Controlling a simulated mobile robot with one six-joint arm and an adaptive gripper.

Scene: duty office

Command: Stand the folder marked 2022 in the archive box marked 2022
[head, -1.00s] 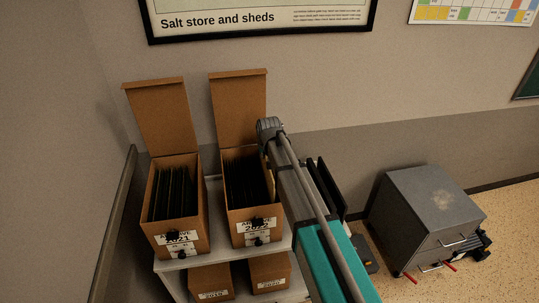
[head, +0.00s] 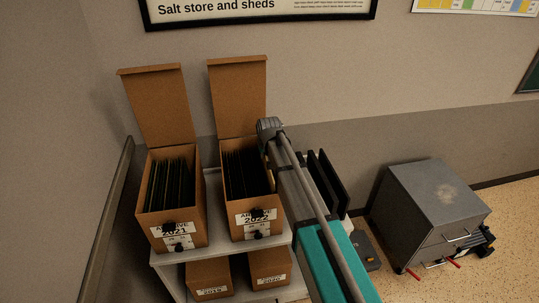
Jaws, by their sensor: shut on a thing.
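The archive box marked 2022 (head: 268,203) stands open on the upper shelf of a pale unit, its brown lid (head: 238,97) raised at the back. Dark folders (head: 240,175) fill much of what shows of its inside; my arm hides part of its right side. My arm reaches in from the bottom right and ends just right of this box in the picture. My gripper's fingers and anything in them do not show. No folder marked 2022 can be made out.
The open box marked 2021 (head: 196,218), with dark folders, stands left of it. Closed boxes (head: 211,281) stand below, beside another (head: 268,270). Dark upright panels (head: 331,179) stand right of my arm. A grey cabinet (head: 425,205) stands on the floor at right.

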